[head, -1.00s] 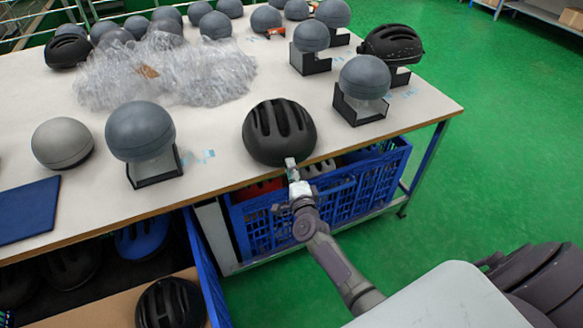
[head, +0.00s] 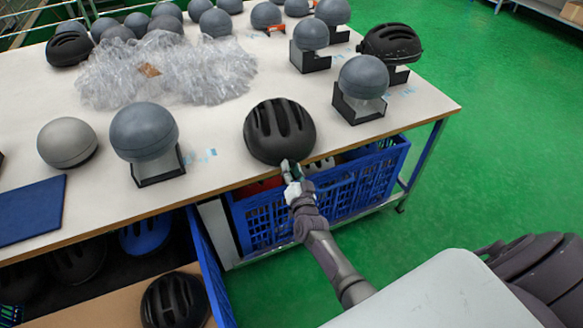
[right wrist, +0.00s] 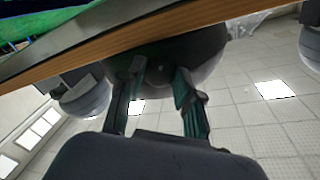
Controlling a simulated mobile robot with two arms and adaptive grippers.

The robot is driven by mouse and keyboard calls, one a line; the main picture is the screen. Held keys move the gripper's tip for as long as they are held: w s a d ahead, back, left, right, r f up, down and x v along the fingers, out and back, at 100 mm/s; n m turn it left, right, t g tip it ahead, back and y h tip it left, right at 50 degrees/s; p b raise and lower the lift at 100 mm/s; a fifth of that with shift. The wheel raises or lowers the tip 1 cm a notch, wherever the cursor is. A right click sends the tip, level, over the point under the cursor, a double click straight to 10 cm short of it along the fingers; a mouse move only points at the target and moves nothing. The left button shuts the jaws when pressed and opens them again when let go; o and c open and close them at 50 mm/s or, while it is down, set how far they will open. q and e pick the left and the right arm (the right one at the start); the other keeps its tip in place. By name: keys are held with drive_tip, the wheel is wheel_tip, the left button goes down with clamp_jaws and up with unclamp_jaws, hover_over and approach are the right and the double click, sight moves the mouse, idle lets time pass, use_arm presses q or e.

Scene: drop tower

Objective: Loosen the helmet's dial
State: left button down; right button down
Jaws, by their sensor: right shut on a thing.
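The black vented helmet (head: 280,130) sits at the table's front edge, its near end facing my right arm. My right gripper (head: 290,168) reaches in from the front and touches the helmet's near lower rim. In the right wrist view, the two fingers (right wrist: 160,80) stand on either side of a small dark round dial (right wrist: 157,78) under the helmet's dark shell (right wrist: 195,45). The gripper is shut on the dial. In the head view the dial is hidden behind the gripper. My left gripper is not in view.
The white table (head: 225,180) holds several grey headforms on stands, such as one (head: 146,132) left of the helmet. A clear plastic heap (head: 165,70) lies behind. A blue crate (head: 345,200) stands below the table edge, close to my right arm.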

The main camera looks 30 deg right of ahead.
drive_tip(key=shift+n+p, duration=0.3)
drive_tip(key=shift+n, duration=1.6)
drive_tip(key=c, duration=0.8)
unclamp_jaws()
drive_tip(key=shift+o, duration=0.2)
drive_tip(key=v, duration=1.2)
drive_tip(key=shift+f, duration=0.2)
